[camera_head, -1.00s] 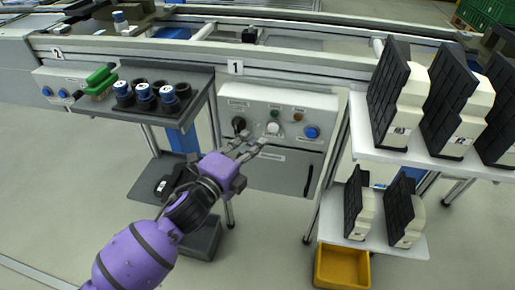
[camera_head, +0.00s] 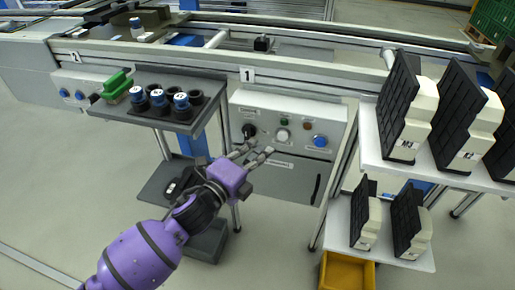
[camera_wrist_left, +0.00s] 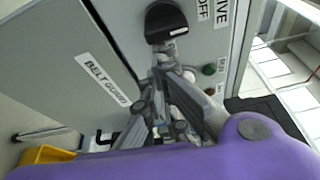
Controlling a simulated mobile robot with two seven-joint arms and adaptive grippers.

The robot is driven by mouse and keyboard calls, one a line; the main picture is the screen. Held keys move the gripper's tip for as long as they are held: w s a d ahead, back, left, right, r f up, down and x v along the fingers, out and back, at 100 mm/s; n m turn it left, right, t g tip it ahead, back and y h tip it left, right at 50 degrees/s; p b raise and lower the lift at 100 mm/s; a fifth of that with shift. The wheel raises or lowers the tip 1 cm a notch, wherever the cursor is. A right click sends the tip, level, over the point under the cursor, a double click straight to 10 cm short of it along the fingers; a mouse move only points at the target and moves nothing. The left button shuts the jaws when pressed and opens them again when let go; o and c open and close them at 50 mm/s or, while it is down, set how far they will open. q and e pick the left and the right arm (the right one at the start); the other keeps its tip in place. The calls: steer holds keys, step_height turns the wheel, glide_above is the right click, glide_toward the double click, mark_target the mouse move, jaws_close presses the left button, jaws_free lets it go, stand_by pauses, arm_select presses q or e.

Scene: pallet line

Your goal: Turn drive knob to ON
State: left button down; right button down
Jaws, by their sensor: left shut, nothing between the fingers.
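The black drive knob (camera_head: 249,131) is on the left of the grey control panel (camera_head: 268,107) under sign 1. In the left wrist view the knob (camera_wrist_left: 166,20) is large at the top, beside the words DRIVE and OFF. Its exact pointing direction is hard to read. My left gripper (camera_head: 256,155) is in front of the panel, just below and right of the knob in the head view. Its fingers (camera_wrist_left: 168,75) are shut and empty, below the knob in the wrist view, with no visible contact. My right gripper is not in view.
The panel also has a white knob (camera_head: 283,135), a blue button (camera_head: 320,141) and small lamps. A dark shelf (camera_head: 190,125) with blue-capped parts stands left. A white rack (camera_head: 370,150) with black-and-cream units stands right, above a yellow bin (camera_head: 346,272).

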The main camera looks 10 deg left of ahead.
arm_select(q)
steer(key=shift+p, duration=0.4)
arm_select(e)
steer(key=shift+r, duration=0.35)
